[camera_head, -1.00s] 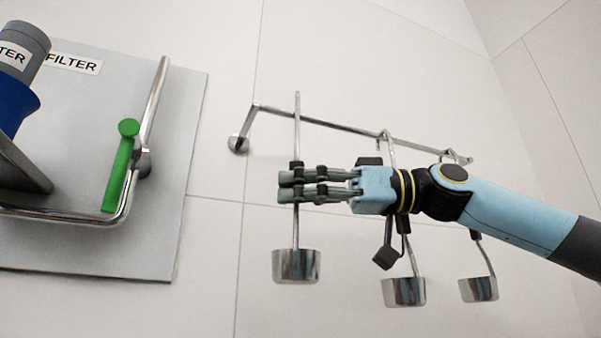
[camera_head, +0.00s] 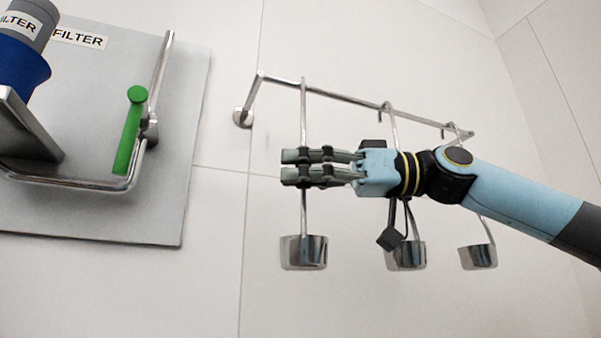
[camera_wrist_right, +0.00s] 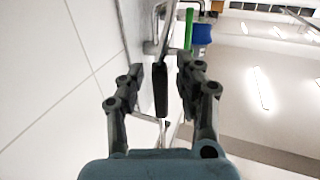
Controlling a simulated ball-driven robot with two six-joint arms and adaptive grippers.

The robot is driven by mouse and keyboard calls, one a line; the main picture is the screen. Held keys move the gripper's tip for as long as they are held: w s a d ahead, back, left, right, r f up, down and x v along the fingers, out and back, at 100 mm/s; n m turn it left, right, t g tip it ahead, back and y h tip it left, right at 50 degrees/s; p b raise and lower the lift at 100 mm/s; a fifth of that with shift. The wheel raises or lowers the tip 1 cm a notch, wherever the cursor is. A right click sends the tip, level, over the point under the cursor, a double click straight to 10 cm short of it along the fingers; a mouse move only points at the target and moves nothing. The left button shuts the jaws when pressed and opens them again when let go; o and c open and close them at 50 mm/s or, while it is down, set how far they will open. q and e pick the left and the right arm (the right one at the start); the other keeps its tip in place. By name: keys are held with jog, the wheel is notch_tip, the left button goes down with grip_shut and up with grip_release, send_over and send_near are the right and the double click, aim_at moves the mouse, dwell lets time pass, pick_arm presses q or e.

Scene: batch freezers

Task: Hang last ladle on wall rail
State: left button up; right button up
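The ladle at the left end of the wall rail (camera_head: 350,99) has a thin steel stem (camera_head: 303,115) whose top reaches just above the rail; I cannot tell whether its hook bears on it. Its steel cup (camera_head: 304,252) hangs below. My right gripper (camera_head: 292,167) is around the ladle's handle, its arm coming from the right. In the right wrist view the dark handle (camera_wrist_right: 160,90) stands between the fingers (camera_wrist_right: 161,72), with a gap on both sides, so the gripper looks open. Two more ladles, with cups (camera_head: 407,255) and (camera_head: 478,256), hang farther right. My left gripper is out of view.
A grey panel (camera_head: 150,215) is on the wall at left, with a bent steel pipe (camera_head: 75,183), a green lever (camera_head: 130,130) and a blue and grey filter part (camera_head: 25,60). Bare tiled wall lies between panel and rail.

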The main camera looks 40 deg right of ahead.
jog(key=shift+s+r, duration=0.1)
jog(key=shift+r, duration=0.35)
notch_tip(320, 180, up, 9)
jog(key=shift+r, duration=0.1)
dwell(0.4)
